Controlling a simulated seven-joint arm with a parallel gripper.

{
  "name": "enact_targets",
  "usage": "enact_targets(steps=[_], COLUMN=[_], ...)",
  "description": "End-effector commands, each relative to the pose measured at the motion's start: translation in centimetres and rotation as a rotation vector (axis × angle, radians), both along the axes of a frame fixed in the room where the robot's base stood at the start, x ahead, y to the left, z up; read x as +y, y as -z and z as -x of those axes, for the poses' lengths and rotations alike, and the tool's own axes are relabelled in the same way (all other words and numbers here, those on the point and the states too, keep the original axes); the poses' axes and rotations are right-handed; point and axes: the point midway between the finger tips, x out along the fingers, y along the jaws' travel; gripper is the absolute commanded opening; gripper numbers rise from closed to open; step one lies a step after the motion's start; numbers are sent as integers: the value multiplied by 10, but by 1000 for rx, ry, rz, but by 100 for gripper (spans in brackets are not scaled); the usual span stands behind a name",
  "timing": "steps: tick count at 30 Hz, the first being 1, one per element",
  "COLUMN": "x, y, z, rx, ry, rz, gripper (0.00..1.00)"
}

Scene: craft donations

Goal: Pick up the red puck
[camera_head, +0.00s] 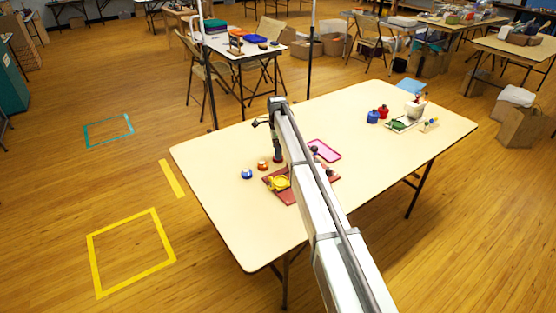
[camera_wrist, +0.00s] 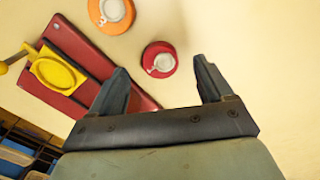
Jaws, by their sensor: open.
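The red puck (camera_wrist: 168,71) with a pale round knob lies flat on the cream table in the wrist view. In the head view it is a dark red spot (camera_head: 278,160) just below the end of my arm, partly hidden. My gripper (camera_wrist: 160,65) is open and empty. Its two dark fingertips are spread to the left and right of the puck in the wrist view, with the puck just beyond the gap. I cannot tell the height of the fingertips above the table.
An orange puck (camera_wrist: 123,20) lies close by; a blue puck (camera_head: 247,174) is further left. A red board (camera_wrist: 72,49) with a yellow dish (camera_wrist: 57,73) lies beside the red puck. A pink tray (camera_head: 324,151) is to the right. The table's left part is clear.

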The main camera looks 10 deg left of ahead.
Motion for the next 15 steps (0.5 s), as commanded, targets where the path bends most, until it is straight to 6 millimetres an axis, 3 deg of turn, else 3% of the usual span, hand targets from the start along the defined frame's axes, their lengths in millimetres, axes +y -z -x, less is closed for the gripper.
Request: enact_targets(steps=[7, 15], x=[-7, -6], y=[31, 35], z=[-1, -1], rx=[1, -1], ry=[-1, 0], rz=[0, 0], gripper=[80, 80])
